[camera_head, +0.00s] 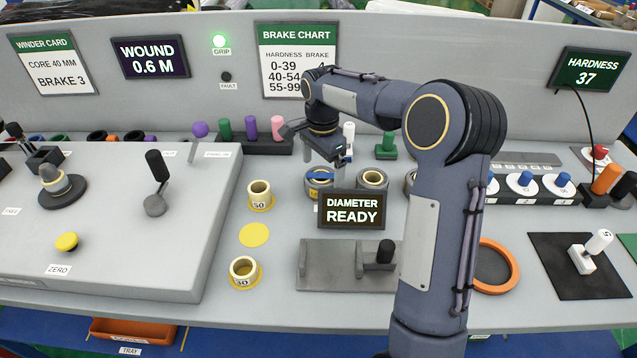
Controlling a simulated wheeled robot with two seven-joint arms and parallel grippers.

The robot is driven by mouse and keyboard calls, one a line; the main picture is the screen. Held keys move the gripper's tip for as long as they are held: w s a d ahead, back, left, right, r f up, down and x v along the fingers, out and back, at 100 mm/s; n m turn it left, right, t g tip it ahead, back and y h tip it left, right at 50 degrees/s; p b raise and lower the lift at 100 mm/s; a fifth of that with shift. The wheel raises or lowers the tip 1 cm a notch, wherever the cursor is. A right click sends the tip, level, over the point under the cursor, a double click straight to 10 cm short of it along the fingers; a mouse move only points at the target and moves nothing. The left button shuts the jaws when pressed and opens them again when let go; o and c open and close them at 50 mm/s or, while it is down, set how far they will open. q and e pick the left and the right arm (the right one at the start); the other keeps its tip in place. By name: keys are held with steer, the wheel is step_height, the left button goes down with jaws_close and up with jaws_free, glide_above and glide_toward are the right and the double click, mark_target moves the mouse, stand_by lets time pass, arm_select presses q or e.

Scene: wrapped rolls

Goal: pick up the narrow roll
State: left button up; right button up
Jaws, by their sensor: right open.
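Several wrapped rolls stand in a row behind the dark "DIAMETER READY" sign. One is a roll with a blue band (319,178), another is a grey roll with a cream core (372,179), and a third (409,180) is mostly hidden behind my right arm. I cannot tell for certain which of them is the narrow roll. My right gripper (325,160) is open and points down just above the blue-banded roll. Whether it touches that roll is not clear. My left gripper is out of view.
The "DIAMETER READY" sign (351,210) stands close in front of the rolls. A grey fixture (330,268) is nearer. Yellow-based cores (260,194) (244,271) stand to the left beside the winder panel (110,235). An orange ring (496,266) lies right of my arm.

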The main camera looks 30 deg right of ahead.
mark_target(322, 177)
step_height(322, 177, down, 4)
steer(key=shift+r, duration=0.1)
steer(key=c, duration=1.2)
steer(key=shift+r, duration=0.1)
steer(key=shift+c, duration=0.2)
